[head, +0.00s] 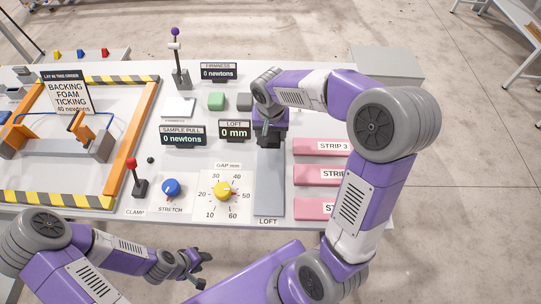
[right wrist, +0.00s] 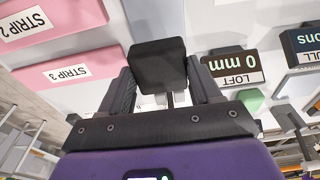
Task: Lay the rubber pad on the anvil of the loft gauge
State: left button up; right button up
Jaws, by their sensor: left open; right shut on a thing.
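A dark, square-faced block, which looks like the rubber pad (right wrist: 158,64), sits between the fingers of my right gripper (right wrist: 160,85) in the right wrist view. My right gripper (head: 268,138) is shut on it and points down over the far end of the loft gauge's long grey plate (head: 270,185). In the head view the pad is hard to tell from the dark fingers. I cannot tell whether it touches the gauge. The rest of the gauge is hidden behind my gripper and arm. My left gripper (head: 197,270) is open and empty, in front of the bench's near edge.
A LOFT display (head: 235,131) reads 0 mm, left of my right gripper. A green block (head: 216,101) and a dark grey block (head: 244,102) stand behind it. Pink strips (head: 318,146) lie to the right. A yellow gap dial (head: 222,190) and blue stretch knob (head: 171,187) are at left.

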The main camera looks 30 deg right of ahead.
aim_at(270, 141)
notch_tip(270, 141, down, 8)
jog(key=shift+b, duration=0.8)
jog(key=shift+f, duration=0.1)
jog(key=o, duration=0.7)
jog(key=shift+f, duration=0.15)
jog(key=shift+c, duration=0.2)
jog(key=o, duration=0.5)
jog(key=shift+c, duration=0.2)
jog(key=shift+r, duration=0.2)
jog(key=shift+r, duration=0.35)
jog(key=r+p, duration=0.1)
jog(key=r, duration=0.6)
jog(key=s+r+p, duration=0.1)
jog(key=r, duration=0.3)
jog(key=shift+s+a+r+p, duration=0.1)
jog(key=shift+a+r+p, duration=0.05)
jog(key=shift+a+p, duration=0.25)
